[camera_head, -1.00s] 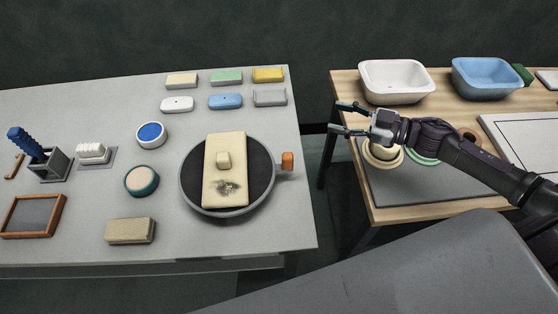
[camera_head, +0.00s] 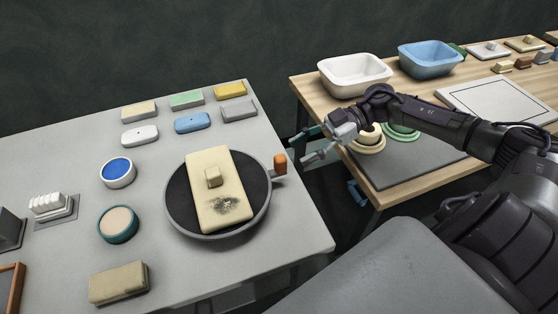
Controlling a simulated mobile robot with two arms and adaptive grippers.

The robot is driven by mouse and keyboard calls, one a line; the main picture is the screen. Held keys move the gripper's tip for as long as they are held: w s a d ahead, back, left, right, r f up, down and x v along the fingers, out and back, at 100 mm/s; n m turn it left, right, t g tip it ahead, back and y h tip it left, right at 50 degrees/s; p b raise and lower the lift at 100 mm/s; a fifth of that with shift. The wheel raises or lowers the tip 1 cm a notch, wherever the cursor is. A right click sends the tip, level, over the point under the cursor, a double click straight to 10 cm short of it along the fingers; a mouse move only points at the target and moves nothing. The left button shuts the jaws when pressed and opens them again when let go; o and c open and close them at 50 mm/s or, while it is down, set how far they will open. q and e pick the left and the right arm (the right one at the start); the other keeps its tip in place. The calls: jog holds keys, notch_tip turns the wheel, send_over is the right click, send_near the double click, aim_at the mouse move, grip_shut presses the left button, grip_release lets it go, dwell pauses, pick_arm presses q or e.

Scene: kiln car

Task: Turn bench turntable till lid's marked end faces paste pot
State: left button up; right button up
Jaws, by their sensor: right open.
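The bench turntable (camera_head: 172,213) is a round grey disc with a dark top and an orange knob (camera_head: 280,163) at its right edge. The cream lid (camera_head: 206,167) lies flat on it, with a small block handle (camera_head: 213,177) in its middle. Its dark-smudged end (camera_head: 224,205) points to the near side, slightly right. Left of the turntable stand a teal-rimmed pot with beige content (camera_head: 118,222) and a white pot with blue content (camera_head: 118,171); I cannot tell which is the paste pot. My right gripper (camera_head: 299,148) is open and empty, just right of the knob and apart from it. My left gripper is out of view.
Several coloured blocks (camera_head: 187,99) lie at the bench's back. A tan block (camera_head: 118,283) lies at the front. A gap separates the grey bench from the wooden table (camera_head: 302,92), which holds a white basin (camera_head: 354,74), a blue basin (camera_head: 430,59) and cream rings (camera_head: 369,145).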

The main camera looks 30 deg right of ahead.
aim_at(280, 163)
jog(key=x, duration=0.5)
jog(key=shift+w+a+p, duration=0.1)
jog(key=shift+a+p, duration=0.2)
jog(key=shift+a, duration=0.05)
jog(key=shift+w+a+f, duration=0.1)
jog(key=shift+a+f, duration=0.15)
jog(key=shift+a, duration=0.1)
jog(key=shift+c, duration=1.3)
grip_shut()
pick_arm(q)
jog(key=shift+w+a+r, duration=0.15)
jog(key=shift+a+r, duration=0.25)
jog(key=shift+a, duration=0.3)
